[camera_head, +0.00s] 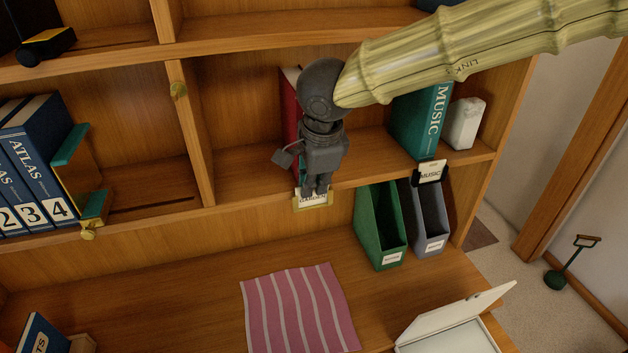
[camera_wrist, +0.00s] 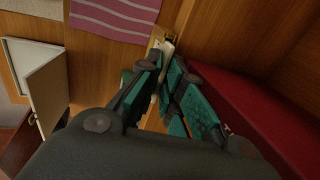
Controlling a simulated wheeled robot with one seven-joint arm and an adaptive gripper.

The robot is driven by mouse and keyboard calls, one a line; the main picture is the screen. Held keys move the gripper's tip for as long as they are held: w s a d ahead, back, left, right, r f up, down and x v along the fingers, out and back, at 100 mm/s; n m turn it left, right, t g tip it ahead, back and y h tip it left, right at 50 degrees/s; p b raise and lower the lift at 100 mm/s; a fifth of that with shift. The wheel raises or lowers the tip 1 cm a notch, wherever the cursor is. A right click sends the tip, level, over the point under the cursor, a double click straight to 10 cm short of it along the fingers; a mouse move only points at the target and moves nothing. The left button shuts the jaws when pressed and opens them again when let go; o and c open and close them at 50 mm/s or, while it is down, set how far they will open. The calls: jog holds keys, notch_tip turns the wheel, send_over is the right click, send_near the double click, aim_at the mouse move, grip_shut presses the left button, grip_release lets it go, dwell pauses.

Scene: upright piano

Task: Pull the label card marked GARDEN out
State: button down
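The label card marked GARDEN (camera_head: 314,199) sits in a yellow, brass-like holder on the front edge of the middle shelf, its top partly covered by my fingertips. In the wrist view, the holder (camera_wrist: 155,42) shows just past the fingertips, with a pale strip that looks like the card. My gripper (camera_head: 317,188) points down at the card from above. In the wrist view, my gripper (camera_wrist: 166,62) has its teal-padded fingers parted by a narrow gap with wood showing between them. I cannot tell whether the fingertips touch the card.
A red book (camera_head: 290,105) stands close behind my gripper. To the right are a teal MUSIC book (camera_head: 420,118), a MUSIC card (camera_head: 430,174) in a dark holder, and green (camera_head: 378,225) and grey (camera_head: 430,218) file boxes below. A pink striped cloth (camera_head: 298,308) lies on the lower surface.

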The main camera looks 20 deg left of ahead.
jog(key=shift+r+p, duration=2.2)
jog(key=shift+p, duration=0.5)
jog(key=shift+r+p, duration=0.4)
jog(key=shift+p, duration=0.15)
dwell(0.4)
jog(key=shift+r+p, duration=1.45)
jog(key=shift+p, duration=0.75)
jog(key=shift+r+p, duration=1.35)
jog(key=shift+r, duration=1.6)
jog(key=shift+d, duration=0.1)
